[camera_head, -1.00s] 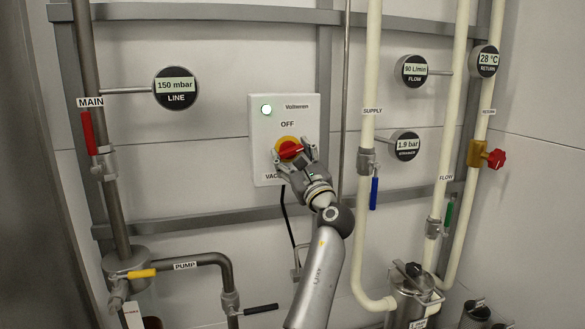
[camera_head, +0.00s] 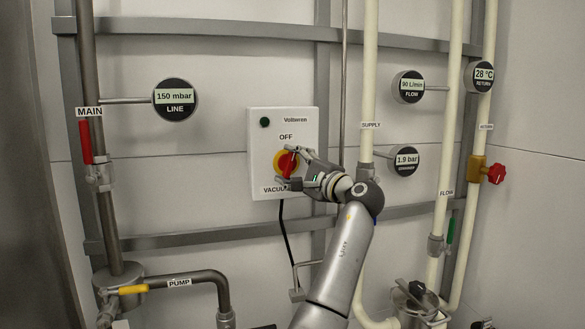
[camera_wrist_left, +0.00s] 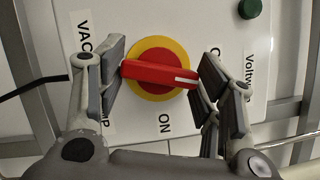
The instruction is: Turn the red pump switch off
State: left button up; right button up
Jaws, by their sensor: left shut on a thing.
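The red pump switch (camera_head: 291,164) is a red handle on a yellow disc, on a white control box (camera_head: 262,150). In the head view its handle stands nearly upright, towards the OFF label. In the left wrist view the red handle (camera_wrist_left: 150,73) lies across the disc, its white mark at the right end. My left gripper (camera_head: 287,166) is shut on it, with one finger at each end; the fingers also show in the wrist view (camera_wrist_left: 160,76). The box's lamp (camera_head: 265,122) is dark green, unlit. My right gripper is not in view.
Cream pipes stand right of the box, with a supply pipe (camera_head: 369,75) close beside my left arm. A round gauge (camera_head: 405,161) sits beyond it. A grey main pipe (camera_head: 90,60) with a red lever (camera_head: 85,143) is at the left. A black cable (camera_head: 283,225) hangs below the box.

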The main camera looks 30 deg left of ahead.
pick_arm(q)
jog(key=shift+n+g+h+p, duration=0.4)
jog(key=shift+n+h, duration=0.2)
jog(key=shift+n, duration=1)
jog(key=o, duration=1)
jog(key=shift+r, duration=0.1)
jog(key=v, duration=1.2)
